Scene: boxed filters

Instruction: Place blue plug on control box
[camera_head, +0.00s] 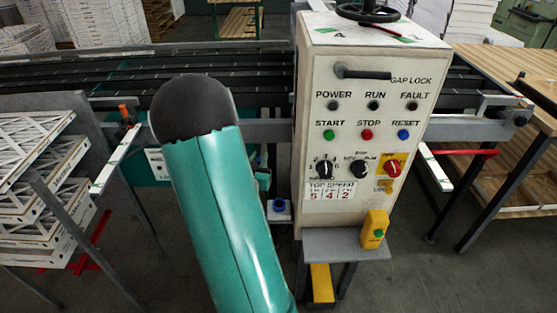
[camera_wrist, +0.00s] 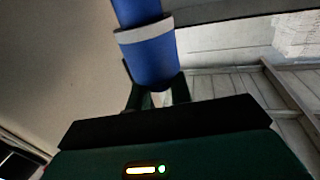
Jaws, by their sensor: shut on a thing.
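The control box (camera_head: 362,135) is a cream cabinet with buttons, knobs and a dark handle, right of centre in the head view. In the wrist view, my gripper (camera_wrist: 157,98) is shut on the blue plug (camera_wrist: 150,58), a blue cylinder with a pale grey band. The plug's upper end runs out of the picture, and its lower end sits between the dark fingers. In the head view my teal arm stands left of the box, and my gripper cannot be made out there. A small blue piece (camera_head: 279,206) shows low beside the box; I cannot tell whether it is the plug.
A black handwheel (camera_head: 367,12) sits on the box top. A yellow unit with a green button (camera_head: 374,229) stands on the grey ledge (camera_head: 345,245) at its front. A dark conveyor (camera_head: 70,75) runs behind. White-framed filters (camera_head: 35,150) are stacked left; a wooden table (camera_head: 520,75) stands right.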

